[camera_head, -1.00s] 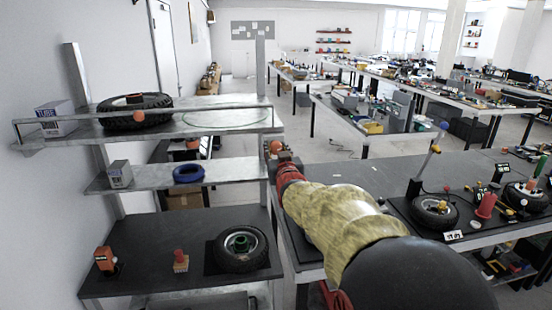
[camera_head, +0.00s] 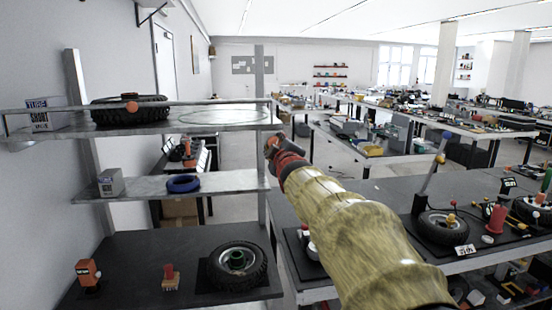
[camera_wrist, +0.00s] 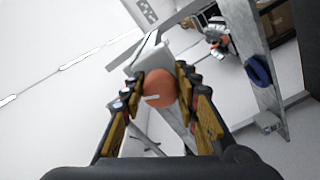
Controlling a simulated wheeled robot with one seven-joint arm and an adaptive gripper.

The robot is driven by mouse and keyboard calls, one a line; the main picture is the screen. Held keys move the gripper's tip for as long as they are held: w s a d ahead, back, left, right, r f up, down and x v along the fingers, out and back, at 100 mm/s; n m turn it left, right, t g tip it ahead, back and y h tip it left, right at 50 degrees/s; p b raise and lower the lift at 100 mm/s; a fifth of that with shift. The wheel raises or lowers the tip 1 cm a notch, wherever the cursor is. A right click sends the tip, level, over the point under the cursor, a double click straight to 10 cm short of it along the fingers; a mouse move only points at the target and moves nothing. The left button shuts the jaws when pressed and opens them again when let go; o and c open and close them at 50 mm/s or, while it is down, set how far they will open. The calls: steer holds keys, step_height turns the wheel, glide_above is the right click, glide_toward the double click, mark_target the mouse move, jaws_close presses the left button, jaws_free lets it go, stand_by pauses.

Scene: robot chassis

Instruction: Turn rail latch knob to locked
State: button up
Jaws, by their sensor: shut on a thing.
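My gripper (camera_wrist: 165,88) is shut on an orange round knob (camera_wrist: 158,88) with a white mark on its face. The fingers press it from both sides. In the head view the gripper (camera_head: 278,150) is just beyond the right end of the upper shelf, below its level, and mostly hides the held knob. The upper shelf (camera_head: 228,122) carries a front rail (camera_head: 70,109) across its edge. A second orange round knob (camera_head: 132,106) sits on the rail in front of a tire, away from my gripper.
The upper shelf holds a black tire (camera_head: 108,114) and a tube box (camera_head: 44,114). A blue ring (camera_head: 183,184) lies on the middle shelf. A wheel (camera_head: 238,265) lies on the lower shelf. A workbench (camera_head: 385,190) stands right of the shelves. The shelf's upright post (camera_head: 260,75) is close to my gripper.

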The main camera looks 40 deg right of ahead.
steer(key=shift+n+b, duration=1.5)
steer(key=shift+n, duration=0.6)
steer(key=o, duration=1.2)
steer(key=shift+c, duration=0.2)
steer(key=v, duration=1.2)
steer(key=shift+d, duration=0.1)
